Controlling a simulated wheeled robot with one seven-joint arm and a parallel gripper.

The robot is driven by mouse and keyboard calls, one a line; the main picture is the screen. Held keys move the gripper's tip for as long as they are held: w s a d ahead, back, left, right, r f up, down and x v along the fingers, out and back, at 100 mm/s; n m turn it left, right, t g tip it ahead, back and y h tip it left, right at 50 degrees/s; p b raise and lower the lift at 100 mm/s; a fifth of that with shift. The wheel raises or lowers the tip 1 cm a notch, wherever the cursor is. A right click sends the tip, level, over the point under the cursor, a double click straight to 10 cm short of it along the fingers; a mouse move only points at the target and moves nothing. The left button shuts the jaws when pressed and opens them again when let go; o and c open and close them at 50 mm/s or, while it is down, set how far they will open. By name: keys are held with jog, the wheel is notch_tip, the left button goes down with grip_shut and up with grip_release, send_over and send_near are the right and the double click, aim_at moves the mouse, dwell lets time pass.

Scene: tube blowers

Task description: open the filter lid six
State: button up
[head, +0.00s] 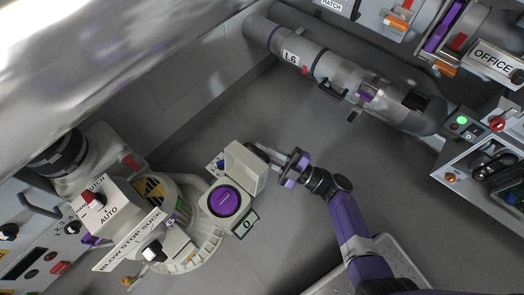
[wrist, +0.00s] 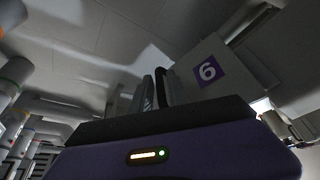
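The filter lid six is a pale, box-like cover (head: 244,167) on the pale machine at lower left in the head view. It stands raised on its edge, with a round purple filter (head: 223,201) uncovered beside it. In the wrist view the lid (wrist: 200,72) shows a white face with a purple "6" label, right of my fingers. My gripper (head: 268,154) is at the lid's right side in the head view.
The pale blower machine (head: 180,240) carries a "BLOW STOP SUCK" plate and a selector knob. A small display (head: 244,223) sits by the filter. A large grey tube marked L6 (head: 350,80) runs along the top right. Grey floor (head: 225,120) is open between them.

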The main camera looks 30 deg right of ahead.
grip_shut()
dwell(1.4)
